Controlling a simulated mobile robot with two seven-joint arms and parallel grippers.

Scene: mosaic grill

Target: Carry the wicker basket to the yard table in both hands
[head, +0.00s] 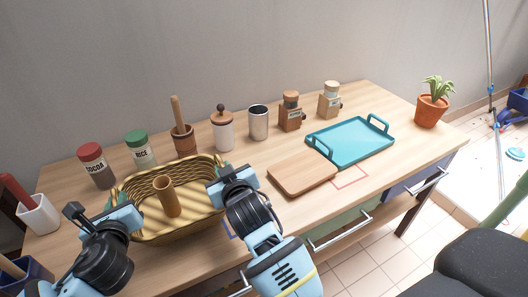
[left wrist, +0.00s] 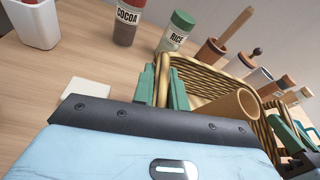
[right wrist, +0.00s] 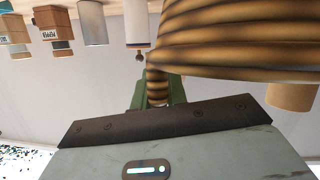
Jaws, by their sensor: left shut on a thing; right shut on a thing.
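The wicker basket (head: 190,222) is at the left part of the wooden counter, with a brown cylinder (head: 166,196) standing inside it. My left gripper (head: 118,211) is shut on the basket's left side; in the left wrist view its green fingers (left wrist: 161,88) close on the wicker rim. My right gripper (head: 226,184) is shut on the basket's right side; in the right wrist view its fingers (right wrist: 158,92) pinch a wicker handle. I cannot tell whether the basket's bottom touches the counter. No yard table can be made out.
Behind the basket stand a cocoa jar (head: 96,166), a rice jar (head: 140,149) and several canisters and grinders. A cutting board (head: 300,174) and a teal tray (head: 350,141) lie to the right. A potted plant (head: 431,109) stands at the far right. Open tiled floor is at lower right.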

